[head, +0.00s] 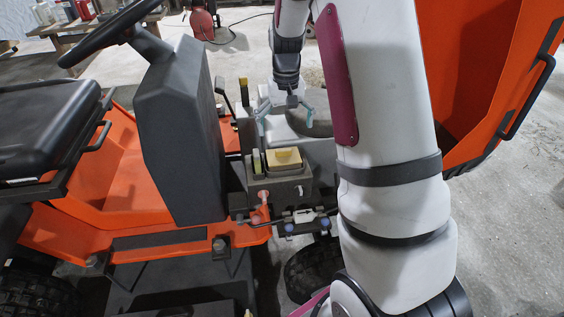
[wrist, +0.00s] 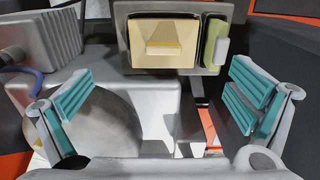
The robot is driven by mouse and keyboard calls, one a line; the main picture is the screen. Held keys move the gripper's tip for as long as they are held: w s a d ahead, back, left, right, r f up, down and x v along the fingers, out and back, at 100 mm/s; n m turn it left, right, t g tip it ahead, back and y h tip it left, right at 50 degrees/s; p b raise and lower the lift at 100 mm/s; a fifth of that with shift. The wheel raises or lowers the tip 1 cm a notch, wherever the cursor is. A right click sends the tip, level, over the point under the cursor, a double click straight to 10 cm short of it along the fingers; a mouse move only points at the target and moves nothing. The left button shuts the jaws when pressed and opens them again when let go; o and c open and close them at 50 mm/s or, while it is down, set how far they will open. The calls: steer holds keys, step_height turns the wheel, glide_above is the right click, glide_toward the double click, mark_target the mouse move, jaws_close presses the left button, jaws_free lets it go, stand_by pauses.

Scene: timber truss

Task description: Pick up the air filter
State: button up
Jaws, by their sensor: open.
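The air filter looks to be the cream, block-shaped piece (head: 284,158) with a raised yellow grip, seated in a dark grey box (head: 290,188) on the orange vehicle. In the wrist view the air filter (wrist: 142,60) is at the top centre, inside the box's rim (wrist: 122,22). My gripper (head: 285,115) is above the engine area, behind the filter in the head view. In the wrist view my gripper (wrist: 160,100) has its teal-padded fingers wide apart with nothing between them. The filter lies beyond the fingertips, untouched.
A green and white piece (wrist: 212,45) stands upright beside the filter. A rounded grey engine part (wrist: 100,125) lies below the left finger. The raised orange hood (head: 480,70) is at right. The grey dash column (head: 180,130) and steering wheel (head: 108,32) stand at left.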

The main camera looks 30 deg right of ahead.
mark_target(282, 150)
steer(key=f+b, duration=0.1)
steer(key=f, duration=0.4)
steer(key=f+b, duration=0.1)
steer(key=f, duration=0.4)
steer(key=shift+w+a+b, duration=0.15)
steer(key=shift+a+b, duration=0.05)
steer(key=shift+b, duration=0.2)
steer(key=shift+r, duration=0.15)
steer(key=c, duration=1.3)
steer(key=shift+a, duration=0.15)
steer(key=shift+c, duration=0.6)
